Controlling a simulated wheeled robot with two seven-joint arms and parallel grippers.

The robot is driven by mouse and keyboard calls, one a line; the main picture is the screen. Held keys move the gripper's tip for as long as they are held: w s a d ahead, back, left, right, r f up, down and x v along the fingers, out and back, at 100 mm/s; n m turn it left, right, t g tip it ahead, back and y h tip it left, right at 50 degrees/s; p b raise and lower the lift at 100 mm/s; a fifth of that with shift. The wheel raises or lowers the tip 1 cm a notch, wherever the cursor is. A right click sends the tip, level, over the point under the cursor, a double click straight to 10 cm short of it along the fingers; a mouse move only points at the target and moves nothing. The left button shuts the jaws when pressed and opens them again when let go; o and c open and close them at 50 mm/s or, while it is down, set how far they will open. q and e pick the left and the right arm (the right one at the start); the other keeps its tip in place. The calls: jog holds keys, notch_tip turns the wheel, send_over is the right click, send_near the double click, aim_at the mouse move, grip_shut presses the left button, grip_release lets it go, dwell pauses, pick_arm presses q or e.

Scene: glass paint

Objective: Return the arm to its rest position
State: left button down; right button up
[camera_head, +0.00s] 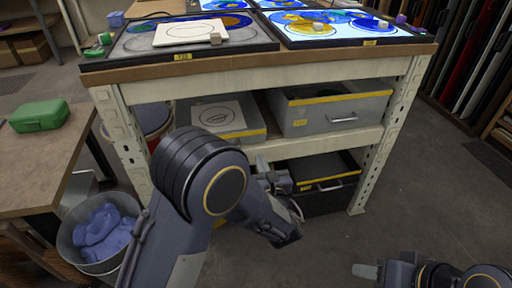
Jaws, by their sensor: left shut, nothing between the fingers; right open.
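My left arm comes in from the lower left and bends in front of the workbench. Its gripper (272,183) is small in the view, in front of the lower shelf, with nothing seen in it. It looks shut. My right gripper (366,271) is at the bottom right edge, low over the floor and away from the bench. One finger shows there, and the rest is partly cut off by the frame. Neither gripper touches an object that I can see.
The workbench (270,76) carries lit glass panels with blue and yellow paint (322,27) and a white plate (190,32). A bucket with blue cloth (97,228) and a table with a green case (38,116) stand left.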

pick_arm(q)
jog(key=s+a+n+g+y, duration=0.2)
jog(key=s+a+n+g, duration=0.6)
jog(key=a, duration=0.4)
jog(key=s+a+n+g+y, duration=0.1)
jog(key=s+a+n+g, duration=0.4)
jog(key=s+a+n, duration=0.5)
jog(key=s+n+g+h, duration=0.2)
jog(key=s+n+h, duration=0.7)
jog(key=s+n, duration=0.2)
jog(key=d+r+n+t+h+p, duration=0.1)
jog(key=r+n+p, duration=0.1)
jog(key=r+p, duration=1.5)
jog(key=s+d+r+n+t+h+p, duration=0.1)
jog(key=d+r+n+t+p, duration=0.1)
jog(key=r+p, duration=1.5)
notch_tip(320, 180, up, 4)
jog(key=shift+s+r+n+h+p, duration=0.1)
jog(key=shift+s+n+h+p, duration=0.25)
jog(key=shift+n, duration=0.35)
